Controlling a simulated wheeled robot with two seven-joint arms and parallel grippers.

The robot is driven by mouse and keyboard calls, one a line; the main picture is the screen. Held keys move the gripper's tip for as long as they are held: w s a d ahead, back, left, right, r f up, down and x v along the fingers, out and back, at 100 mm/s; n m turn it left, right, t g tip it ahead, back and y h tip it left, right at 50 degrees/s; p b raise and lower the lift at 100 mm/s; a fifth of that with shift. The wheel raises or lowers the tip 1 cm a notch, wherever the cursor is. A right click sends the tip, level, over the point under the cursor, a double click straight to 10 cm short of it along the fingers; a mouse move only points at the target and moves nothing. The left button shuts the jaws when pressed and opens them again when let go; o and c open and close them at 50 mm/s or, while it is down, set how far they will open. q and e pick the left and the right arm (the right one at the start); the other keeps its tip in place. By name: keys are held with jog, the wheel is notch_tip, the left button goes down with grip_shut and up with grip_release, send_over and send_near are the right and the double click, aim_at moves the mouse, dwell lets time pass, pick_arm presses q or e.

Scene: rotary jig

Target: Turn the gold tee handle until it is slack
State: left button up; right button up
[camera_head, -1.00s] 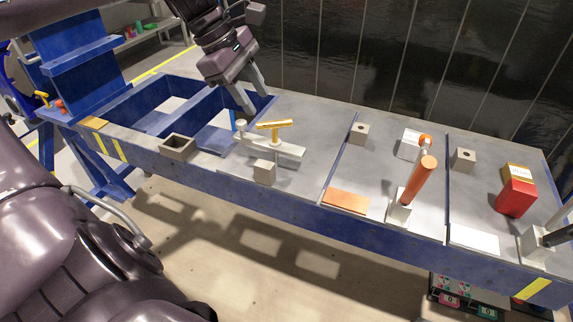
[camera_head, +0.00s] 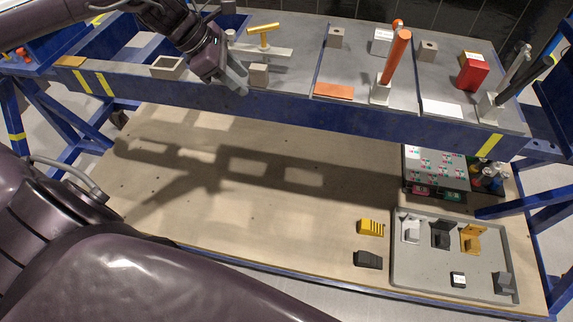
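The gold tee handle (camera_head: 263,29) stands upright on a pale flat bar (camera_head: 275,51) on the grey bench, its crossbar tilted slightly in the picture. A small pale post stands at the bar's left end. A beige block (camera_head: 259,73) sits in front of the bar. My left gripper (camera_head: 240,83) points down and right at the bench's front, left of the block and in front of the tee handle, clear of the handle. Its fingers overlap in this view, so their gap is unclear. I see nothing held in it. My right gripper is out of view.
A hollow beige square box (camera_head: 168,67) lies left of my gripper. To the right stand an orange lever (camera_head: 397,58), a red block (camera_head: 473,73) and a black-handled lever. Below, a lower shelf holds a grey tray (camera_head: 425,271) with small brackets. Its middle is clear.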

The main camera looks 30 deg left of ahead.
pick_arm(q)
jog(key=w+d+f+n+t, duration=0.2)
jog(key=d+f+n+t, duration=0.3)
jog(key=d+f+n, duration=1.05)
jog(key=s+n+y, duration=0.1)
jog(key=n, duration=0.4)
jog(key=s+n+y, duration=0.1)
jog(key=s+n, duration=0.1)
jog(key=n, duration=0.3)
jog(key=s+f+n+y, duration=0.1)
jog(key=s+n+y, duration=0.1)
jog(key=n, duration=0.3)
jog(key=shift+s+a+n, duration=0.1)
jog(key=shift+s+n, duration=0.05)
jog(key=shift+n, duration=0.2)
